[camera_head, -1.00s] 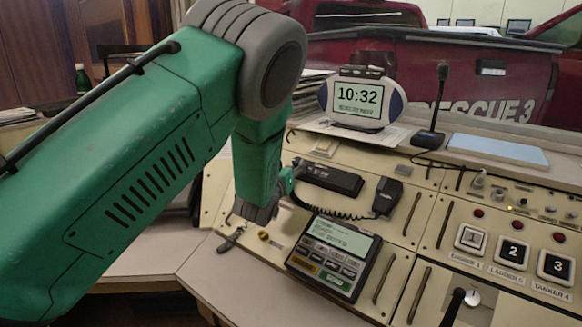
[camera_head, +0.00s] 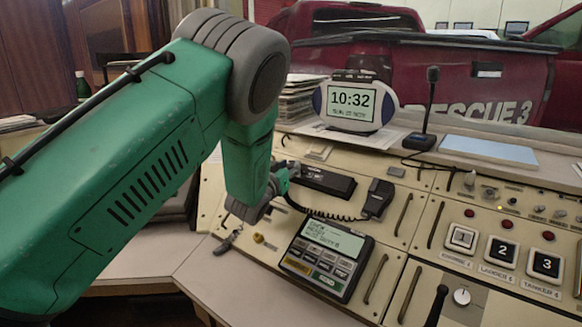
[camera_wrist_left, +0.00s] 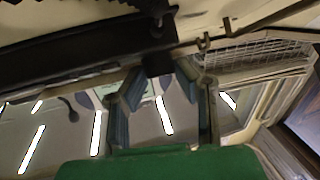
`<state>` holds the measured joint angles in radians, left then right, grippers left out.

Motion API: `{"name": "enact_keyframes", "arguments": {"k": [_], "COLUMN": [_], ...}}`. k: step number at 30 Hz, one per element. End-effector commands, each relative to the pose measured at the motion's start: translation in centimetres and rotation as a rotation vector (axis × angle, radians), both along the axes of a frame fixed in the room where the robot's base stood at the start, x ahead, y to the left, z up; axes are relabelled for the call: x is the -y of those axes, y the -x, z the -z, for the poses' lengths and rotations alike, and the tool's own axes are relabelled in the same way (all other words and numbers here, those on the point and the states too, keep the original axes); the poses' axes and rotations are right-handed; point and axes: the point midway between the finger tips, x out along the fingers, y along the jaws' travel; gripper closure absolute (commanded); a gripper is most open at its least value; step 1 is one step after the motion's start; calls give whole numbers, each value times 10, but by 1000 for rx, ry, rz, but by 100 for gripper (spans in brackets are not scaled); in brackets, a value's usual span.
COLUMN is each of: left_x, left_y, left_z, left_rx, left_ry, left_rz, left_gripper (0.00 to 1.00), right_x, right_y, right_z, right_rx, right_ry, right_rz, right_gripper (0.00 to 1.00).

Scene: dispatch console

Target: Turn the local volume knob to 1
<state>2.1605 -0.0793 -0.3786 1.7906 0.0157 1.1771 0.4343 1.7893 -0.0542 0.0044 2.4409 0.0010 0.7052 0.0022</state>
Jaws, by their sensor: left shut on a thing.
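The black radio unit (camera_head: 325,182) lies on the sloped console, with a handset (camera_head: 378,198) on a coiled cord at its right. My left gripper (camera_head: 289,170) is at the unit's left end, partly hidden by its own wrist. In the left wrist view, my left gripper (camera_wrist_left: 160,72) has its fingers on both sides of a small dark knob (camera_wrist_left: 157,61) beside the long black unit (camera_wrist_left: 80,58). It is shut on this knob. The knob's marks and number cannot be read. My right gripper is not in view.
A keypad unit with a screen (camera_head: 328,255) sits just right of and below my left wrist. A key (camera_head: 229,241) and a yellow knob (camera_head: 258,238) are close below it. A clock (camera_head: 352,103) and desk microphone (camera_head: 424,137) stand behind. Numbered buttons (camera_head: 503,251) are at right.

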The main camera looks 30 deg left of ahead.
Motion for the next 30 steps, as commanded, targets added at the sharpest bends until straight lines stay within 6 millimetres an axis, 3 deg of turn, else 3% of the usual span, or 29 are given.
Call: {"name": "enact_keyframes", "arguments": {"k": [6,15,16,17,30], "left_x": [2,2,2,2,3], "left_y": [0,0,0,0,2], "left_z": [2,3,3,3,1], "left_rx": [0,-2,-2,-2,3], "left_ry": [-58,-64,-64,-64,-64], "left_rz": [101,106,106,106,109], "left_gripper": [100,100,67,57,54], "right_x": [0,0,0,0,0], "right_y": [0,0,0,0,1], "right_z": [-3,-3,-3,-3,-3], "right_rx": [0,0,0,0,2], "right_ry": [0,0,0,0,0], "right_rz": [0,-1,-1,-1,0], "right_gripper": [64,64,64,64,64]}}
